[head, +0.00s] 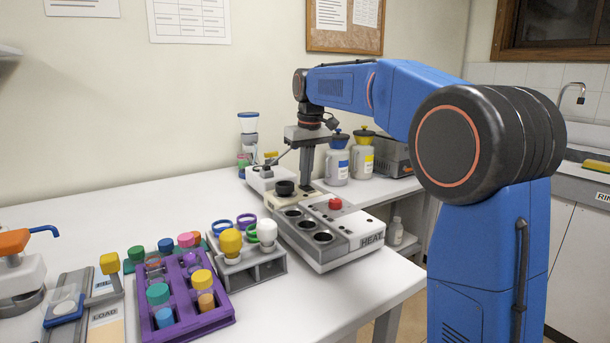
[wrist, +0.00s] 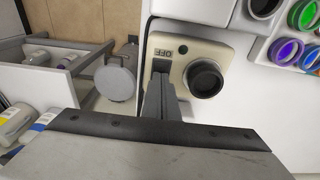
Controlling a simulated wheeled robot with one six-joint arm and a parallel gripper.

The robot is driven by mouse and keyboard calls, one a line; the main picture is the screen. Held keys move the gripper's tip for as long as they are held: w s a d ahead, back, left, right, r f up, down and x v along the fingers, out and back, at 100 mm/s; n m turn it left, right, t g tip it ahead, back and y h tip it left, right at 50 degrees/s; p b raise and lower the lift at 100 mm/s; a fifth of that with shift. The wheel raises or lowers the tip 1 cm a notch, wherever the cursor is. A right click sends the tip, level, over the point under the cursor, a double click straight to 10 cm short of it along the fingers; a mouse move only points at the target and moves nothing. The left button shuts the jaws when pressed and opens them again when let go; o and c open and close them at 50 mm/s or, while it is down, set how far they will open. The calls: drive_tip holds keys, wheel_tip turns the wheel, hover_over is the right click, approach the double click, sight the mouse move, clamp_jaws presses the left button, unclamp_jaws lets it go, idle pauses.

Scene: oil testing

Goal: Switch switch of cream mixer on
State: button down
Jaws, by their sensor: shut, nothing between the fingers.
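The cream mixer (head: 312,198) is a small cream-coloured box with a black round cup (head: 285,187) on top. It stands at the back of the white table, behind the heater. In the wrist view the mixer (wrist: 178,34) shows its black cup (wrist: 205,78), an upside-down OFF label (wrist: 163,53) and a small dark round spot (wrist: 183,49). The switch lever itself is not clearly seen; my fingers hide part of that side. My gripper (head: 305,180) points down, shut and empty, just over the mixer beside the cup. Its fingers also show in the wrist view (wrist: 158,82). Contact cannot be told.
A heater block (head: 340,238) with a red button stands in front of the mixer. A vial rack (head: 255,268) and a purple rack (head: 215,318) stand front left. Two capped bottles (head: 338,165) stand behind my gripper. An open drawer (wrist: 50,70) shows beside the mixer.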

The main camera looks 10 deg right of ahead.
sight(309, 187)
drive_tip(key=shift+s+d, duration=0.15)
drive_tip(key=shift+s, duration=0.35)
wheel_tip(309, 187, up, 17)
drive_tip(key=s, duration=0.2)
drive_tip(key=shift+d+r, duration=0.15)
drive_tip(key=shift+d, duration=0.2)
idle(0.4)
drive_tip(key=f, duration=0.1)
drive_tip(key=w+f, duration=0.1)
drive_tip(key=f, duration=0.1)
drive_tip(key=shift+w+a+f, duration=0.1)
drive_tip(key=shift+w+a, duration=0.15)
drive_tip(key=shift+w, duration=0.1)
drive_tip(key=shift+f, duration=0.1)
drive_tip(key=f, duration=0.4)
drive_tip(key=w+f, duration=0.1)
drive_tip(key=f, duration=0.8)
drive_tip(key=shift+w+a+f, duration=0.3)
drive_tip(key=shift+f, duration=0.05)
